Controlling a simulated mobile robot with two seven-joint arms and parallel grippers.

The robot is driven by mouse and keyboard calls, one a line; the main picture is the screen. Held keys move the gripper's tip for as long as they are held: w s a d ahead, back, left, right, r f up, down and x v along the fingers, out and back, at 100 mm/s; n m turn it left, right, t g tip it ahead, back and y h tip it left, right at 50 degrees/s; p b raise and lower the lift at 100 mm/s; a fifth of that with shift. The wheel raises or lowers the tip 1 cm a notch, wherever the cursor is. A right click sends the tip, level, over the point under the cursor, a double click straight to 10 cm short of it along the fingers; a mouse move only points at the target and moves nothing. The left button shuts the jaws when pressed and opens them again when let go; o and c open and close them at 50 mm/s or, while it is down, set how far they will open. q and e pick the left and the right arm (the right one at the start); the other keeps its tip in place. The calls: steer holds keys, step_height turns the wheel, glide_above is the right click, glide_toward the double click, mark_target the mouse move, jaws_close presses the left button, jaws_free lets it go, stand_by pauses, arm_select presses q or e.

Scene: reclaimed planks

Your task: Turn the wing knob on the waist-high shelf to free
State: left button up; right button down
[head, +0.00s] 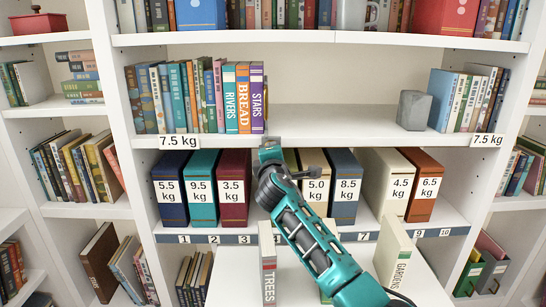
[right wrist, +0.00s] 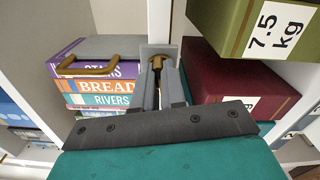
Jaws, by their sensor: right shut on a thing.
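The shelf board (head: 340,140) at mid-height carries a row of books ending in RIVERS, BREAD and STARS (head: 257,98). My right gripper (head: 268,152) is at its front edge, just below STARS, and hides the knob in the head view. In the right wrist view my right gripper (right wrist: 162,85) is shut on a brass wing knob (right wrist: 157,62) set in a pale grey bracket (right wrist: 158,48). The knob's wings are partly hidden by the fingers, so I cannot tell its exact turn. A grey bookend (right wrist: 110,46) with a brass handle (right wrist: 75,66) lies against STARS. My left gripper is not in view.
Weight-labelled boxes stand below, such as the maroon 3.5 kg box (head: 234,185) and teal 9.5 kg box (head: 202,185). A grey block (head: 412,110) stands by the books at right. The shelf between it and STARS is bare. TREES (head: 268,262) and GARDENS (head: 394,255) stand lower in front.

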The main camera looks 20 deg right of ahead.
steer(key=shift+f+m+b, duration=0.1)
steer(key=shift+m+b, duration=0.3)
steer(key=shift+m, duration=0.8)
steer(key=c, duration=1.2)
jaws_free()
steer(key=p+v, duration=0.1)
steer(key=v, duration=1.2)
